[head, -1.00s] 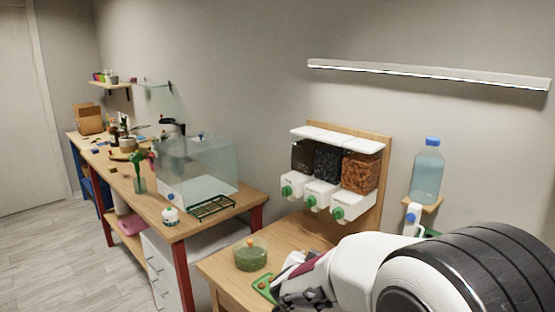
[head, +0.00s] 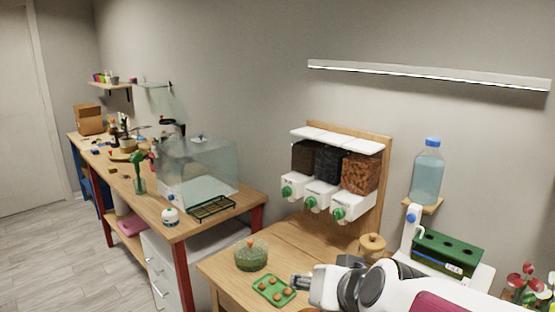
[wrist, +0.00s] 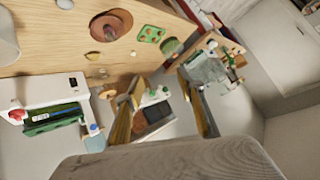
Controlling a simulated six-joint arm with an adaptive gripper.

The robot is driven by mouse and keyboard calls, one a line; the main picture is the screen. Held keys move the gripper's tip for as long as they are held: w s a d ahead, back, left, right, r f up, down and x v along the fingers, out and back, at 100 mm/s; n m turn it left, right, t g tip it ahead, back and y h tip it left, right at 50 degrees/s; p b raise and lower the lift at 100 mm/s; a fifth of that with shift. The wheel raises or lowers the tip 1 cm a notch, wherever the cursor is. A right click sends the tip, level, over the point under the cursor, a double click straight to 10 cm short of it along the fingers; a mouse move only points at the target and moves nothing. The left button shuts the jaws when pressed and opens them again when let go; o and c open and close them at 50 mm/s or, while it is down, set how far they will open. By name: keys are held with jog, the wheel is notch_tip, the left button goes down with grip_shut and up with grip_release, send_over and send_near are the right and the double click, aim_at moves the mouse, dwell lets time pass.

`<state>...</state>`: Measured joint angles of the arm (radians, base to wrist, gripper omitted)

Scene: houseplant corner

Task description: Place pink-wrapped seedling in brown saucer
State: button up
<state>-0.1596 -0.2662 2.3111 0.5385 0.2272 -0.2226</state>
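A reddish-brown round dish, likely the brown saucer (wrist: 122,27), lies on the wooden table in the wrist view. A small rounded brown thing sits at its middle; I cannot tell what it is. I cannot make out the pink-wrapped seedling in either current view. My gripper (wrist: 160,77) is open, its two fingers wide apart, with nothing seen held between them.
The green tray (head: 273,291) holds several orange-brown balls. A green-filled glass bowl (head: 251,258) stands behind it. Dispensers (head: 322,195) stand at the back. A round wooden pot (head: 372,246) and a green rack (head: 447,254) are near my arm. Flowers (head: 530,283) stand far right.

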jog(key=s+d+f+g+h, duration=0.1)
jog(key=s+d, duration=0.2)
jog(key=s, duration=0.4)
jog(key=s+d+f+g+h, duration=0.1)
jog(key=s+d, duration=0.3)
jog(key=s, duration=0.4)
jog(key=s+d+f+n+g+h, duration=0.1)
jog(key=s+d+f+g, duration=0.1)
jog(key=s, duration=0.5)
jog(key=shift+s+d+f, duration=0.2)
jog(key=shift+d+f, duration=0.25)
jog(key=shift+d, duration=0.25)
